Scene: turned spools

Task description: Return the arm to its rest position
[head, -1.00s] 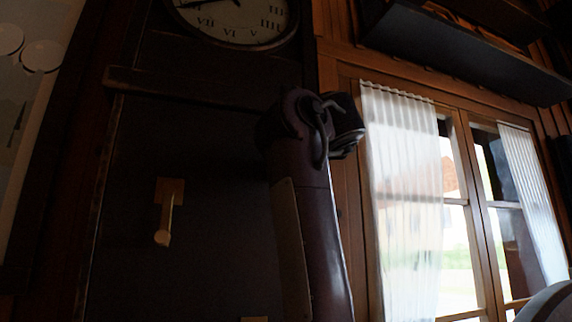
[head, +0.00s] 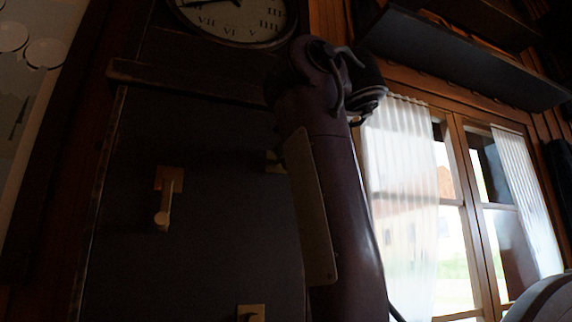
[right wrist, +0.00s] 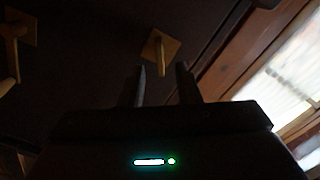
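One of my arms (head: 335,190) rises through the middle of the head view, its bent joint in front of the dark board; no gripper shows in that view. In the right wrist view my right gripper (right wrist: 162,84) has its two dark fingers apart with nothing between them. A wooden peg on a square base (right wrist: 160,48) shows beyond the fingertips, apart from them. My left gripper is not in view.
The dark upright board (head: 220,220) carries wooden pegs (head: 168,195), with another low down (head: 250,312) and one partly hidden by my arm. A clock (head: 235,20) is above. A curtained window (head: 455,210) and a dark shelf (head: 460,60) are at right.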

